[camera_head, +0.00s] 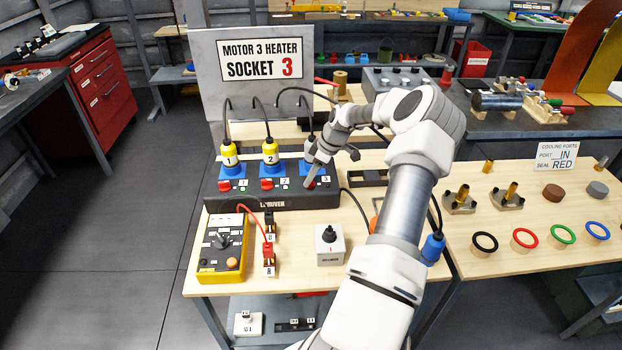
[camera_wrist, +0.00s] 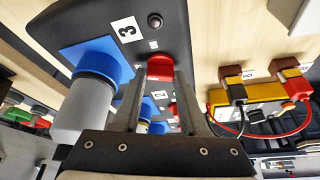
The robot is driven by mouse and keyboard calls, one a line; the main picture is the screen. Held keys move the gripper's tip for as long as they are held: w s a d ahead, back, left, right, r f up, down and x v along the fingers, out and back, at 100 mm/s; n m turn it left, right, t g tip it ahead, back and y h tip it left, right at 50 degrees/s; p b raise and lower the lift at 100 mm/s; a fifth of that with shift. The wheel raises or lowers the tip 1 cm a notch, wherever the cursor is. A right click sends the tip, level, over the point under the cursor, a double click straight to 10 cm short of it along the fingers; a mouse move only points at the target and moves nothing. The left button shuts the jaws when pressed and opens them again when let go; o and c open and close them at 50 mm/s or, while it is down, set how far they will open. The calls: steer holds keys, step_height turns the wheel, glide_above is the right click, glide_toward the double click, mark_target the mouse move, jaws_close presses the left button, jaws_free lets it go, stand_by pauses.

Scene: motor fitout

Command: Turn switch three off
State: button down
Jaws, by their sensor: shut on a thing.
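The dark power strip (camera_head: 335,198) lies on the wooden bench with three numbered blue sockets. Switch three is the red rocker (camera_wrist: 160,68) beside the "3" label, seen in the wrist view. My gripper (camera_wrist: 161,75) is shut on it, with one finger on each side. In the head view my gripper (camera_head: 310,182) reaches down to the strip's right end and mostly hides this switch. Which way the rocker is set cannot be told. Red switch one (camera_head: 225,185) and red switch two (camera_head: 267,184) are free to the left.
A grey plug (camera_wrist: 82,108) stands in socket three close beside my gripper. Yellow plugs one (camera_head: 229,155) and two (camera_head: 270,153) stand left, with black cables arching up. A yellow meter (camera_head: 222,248) and a white dial box (camera_head: 329,245) lie in front. A sign (camera_head: 258,59) reads "Motor 3 heater socket 3".

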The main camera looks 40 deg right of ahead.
steer(key=shift+d+n+g+y+b, duration=0.1)
steer(key=shift+n+g+y+b, duration=0.3)
steer(key=shift+n, duration=0.55)
steer(key=shift+d+n+g+y+b, duration=0.1)
steer(key=shift+n+g+y+b, duration=0.1)
steer(key=shift+n+b, duration=0.55)
steer(key=shift+n, duration=0.4)
steer(key=shift+c, duration=2.2)
jaws_free()
steer(key=shift+a, duration=0.1)
steer(key=shift+r, duration=0.1)
steer(key=v, duration=1.7)
